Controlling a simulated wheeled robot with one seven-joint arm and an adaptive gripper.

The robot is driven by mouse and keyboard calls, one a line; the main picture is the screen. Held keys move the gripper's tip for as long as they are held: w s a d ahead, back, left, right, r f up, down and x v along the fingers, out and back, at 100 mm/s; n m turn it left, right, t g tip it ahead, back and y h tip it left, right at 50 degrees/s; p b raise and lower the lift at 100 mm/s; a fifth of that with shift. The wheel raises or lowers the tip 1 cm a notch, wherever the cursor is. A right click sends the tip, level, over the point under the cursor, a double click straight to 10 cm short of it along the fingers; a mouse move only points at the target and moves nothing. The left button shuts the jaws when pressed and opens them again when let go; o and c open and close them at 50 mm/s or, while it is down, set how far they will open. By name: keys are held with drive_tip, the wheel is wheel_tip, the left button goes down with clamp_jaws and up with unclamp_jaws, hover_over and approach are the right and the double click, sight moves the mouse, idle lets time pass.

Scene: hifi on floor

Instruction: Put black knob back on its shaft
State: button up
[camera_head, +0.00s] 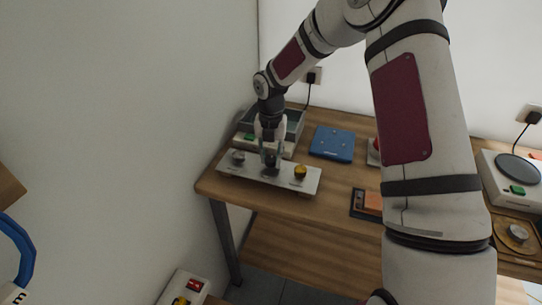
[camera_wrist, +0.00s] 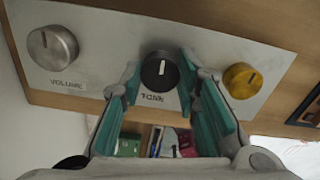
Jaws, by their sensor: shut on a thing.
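The black knob (camera_wrist: 160,70) with a white pointer line sits at the middle place of a pale panel (camera_wrist: 100,35), above a label that seems to read TONE. My gripper (camera_wrist: 160,62) has its teal fingers on both sides of the knob, shut on it. In the head view my gripper (camera_head: 270,160) points down at the panel (camera_head: 262,181), and the knob (camera_head: 271,171) is partly hidden beneath it. I cannot tell whether the knob is fully seated; the shaft is hidden. A silver knob (camera_wrist: 52,47) marked VOLUME is on the left, a yellow knob (camera_wrist: 242,80) on the right.
The panel lies near the front left of a wooden table (camera_head: 330,180). A grey case (camera_head: 293,122) stands behind my gripper. A blue flat device (camera_head: 332,143) is to the right. An orange block (camera_head: 373,201) sits in a dark tray. A white appliance (camera_head: 492,168) stands far right.

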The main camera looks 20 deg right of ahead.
drive_tip(key=shift+f, duration=0.35)
drive_tip(key=shift+f, duration=0.35)
drive_tip(key=o, duration=1)
